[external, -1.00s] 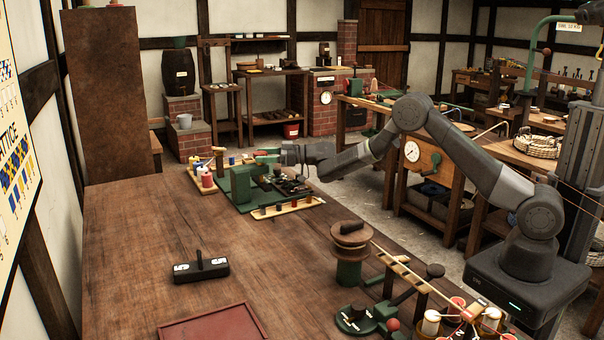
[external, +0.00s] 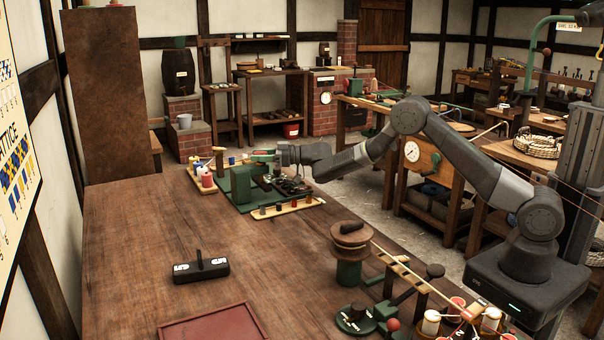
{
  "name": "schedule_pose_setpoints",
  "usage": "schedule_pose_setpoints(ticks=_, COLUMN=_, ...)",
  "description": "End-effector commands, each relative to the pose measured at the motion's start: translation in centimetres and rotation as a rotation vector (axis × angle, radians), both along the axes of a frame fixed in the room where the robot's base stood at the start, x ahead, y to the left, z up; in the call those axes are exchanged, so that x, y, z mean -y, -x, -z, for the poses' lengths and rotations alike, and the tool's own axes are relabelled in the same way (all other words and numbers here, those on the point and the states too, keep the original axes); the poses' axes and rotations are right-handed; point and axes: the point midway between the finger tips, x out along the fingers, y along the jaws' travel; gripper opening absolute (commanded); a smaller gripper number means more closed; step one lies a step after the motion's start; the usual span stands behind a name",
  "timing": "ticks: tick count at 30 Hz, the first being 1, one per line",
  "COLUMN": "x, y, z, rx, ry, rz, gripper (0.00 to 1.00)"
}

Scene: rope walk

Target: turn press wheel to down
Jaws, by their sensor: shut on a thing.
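The press (external: 241,184) is a green block-like frame among small dark parts at the far end of the long wooden table. The press wheel (external: 262,154) appears as a small green shape just above and behind the frame, seen small and partly covered. My gripper (external: 276,157) reaches in from the right at the wheel's right side and is shut on it. The fingertips and the wheel's exact angle are too small to make out.
A black block with a handle (external: 201,267) and a red tray (external: 212,326) are nearer.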

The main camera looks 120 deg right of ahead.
Motion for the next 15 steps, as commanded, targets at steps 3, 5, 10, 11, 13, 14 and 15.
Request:
schedule_pose_setpoints(ticks=3, x=-0.02, y=-0.11, z=0.32, rx=0.005, ry=0.006, rz=0.052, gripper=0.22)
schedule_pose_setpoints(ticks=5, x=-0.04, y=-0.12, z=0.25, rx=0.006, ry=0.008, rz=0.081, gripper=0.22)
schedule_pose_setpoints(ticks=10, x=0.04, y=-0.07, z=0.21, rx=0.006, ry=0.009, rz=0.153, gripper=0.22)
schedule_pose_setpoints(ticks=11, x=0.06, y=-0.06, z=0.19, rx=0.006, ry=0.01, rz=0.165, gripper=0.22)
schedule_pose_setpoints(ticks=13, x=0.09, y=-0.01, z=0.11, rx=0.006, ry=0.011, rz=0.19, gripper=0.22)
schedule_pose_setpoints(ticks=14, x=0.12, y=0.02, z=0.12, rx=0.008, ry=0.011, rz=0.201, gripper=0.22)
schedule_pose_setpoints(ticks=15, x=0.16, y=0.04, z=0.09, rx=0.007, ry=0.012, rz=0.215, gripper=0.22)
